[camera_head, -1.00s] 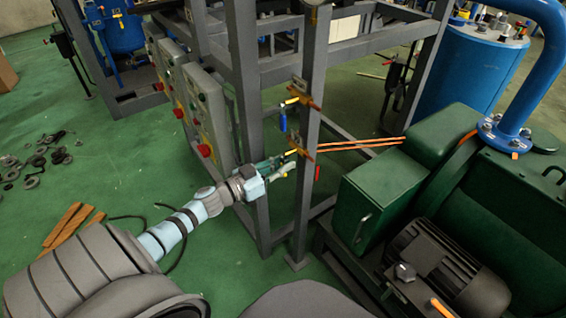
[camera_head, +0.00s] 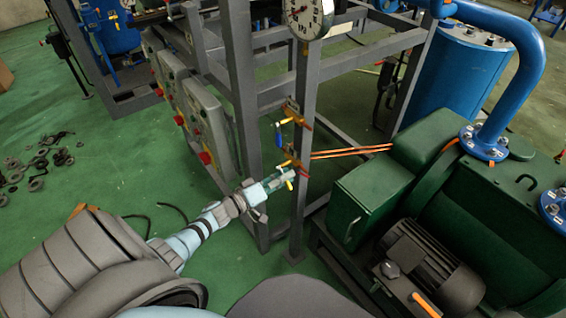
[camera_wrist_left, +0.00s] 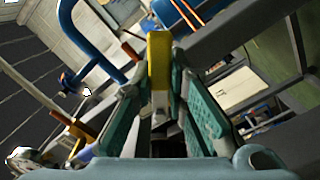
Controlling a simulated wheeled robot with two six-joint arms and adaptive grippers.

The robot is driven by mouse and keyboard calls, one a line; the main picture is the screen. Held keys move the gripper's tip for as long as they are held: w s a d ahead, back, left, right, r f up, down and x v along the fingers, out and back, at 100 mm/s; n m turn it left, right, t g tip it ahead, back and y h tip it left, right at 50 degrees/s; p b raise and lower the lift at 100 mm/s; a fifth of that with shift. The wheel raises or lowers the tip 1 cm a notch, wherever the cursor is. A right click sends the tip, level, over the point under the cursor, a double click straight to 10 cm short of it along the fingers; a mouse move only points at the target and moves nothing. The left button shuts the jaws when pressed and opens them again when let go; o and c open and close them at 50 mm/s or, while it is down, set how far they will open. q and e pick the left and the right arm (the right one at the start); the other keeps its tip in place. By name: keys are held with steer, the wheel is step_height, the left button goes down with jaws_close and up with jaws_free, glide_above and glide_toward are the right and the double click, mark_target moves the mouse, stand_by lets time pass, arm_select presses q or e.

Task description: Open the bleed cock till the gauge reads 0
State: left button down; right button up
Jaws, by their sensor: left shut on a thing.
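The round white gauge (camera_head: 308,16) is at the top of the grey post, its top cut off by the frame edge. I cannot read its value. My right gripper is not in view.
Two thin orange lines (camera_head: 350,152) run from the post to the green pump (camera_head: 370,190) at the right. A grey panel with red buttons (camera_head: 203,120) stands left of the post.

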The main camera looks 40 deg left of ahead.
arm_select(q)
steer(key=n, duration=0.1)
steer(key=n+p, duration=0.1)
steer(key=r+n+p, duration=0.1)
steer(key=shift+s+d+n, duration=0.15)
steer(key=shift+d+n, duration=0.1)
steer(key=shift+n, duration=0.05)
steer(key=shift+r+n+p, duration=0.15)
steer(key=shift+n+p, duration=0.3)
steer(key=shift+n, duration=0.3)
steer(key=shift+r+n+p, duration=0.15)
steer(key=shift+n+p, duration=0.25)
steer(key=shift+n, duration=0.35)
steer(key=c, duration=1.6)
jaws_free()
steer(key=shift+o, duration=0.2)
steer(key=v, duration=1.2)
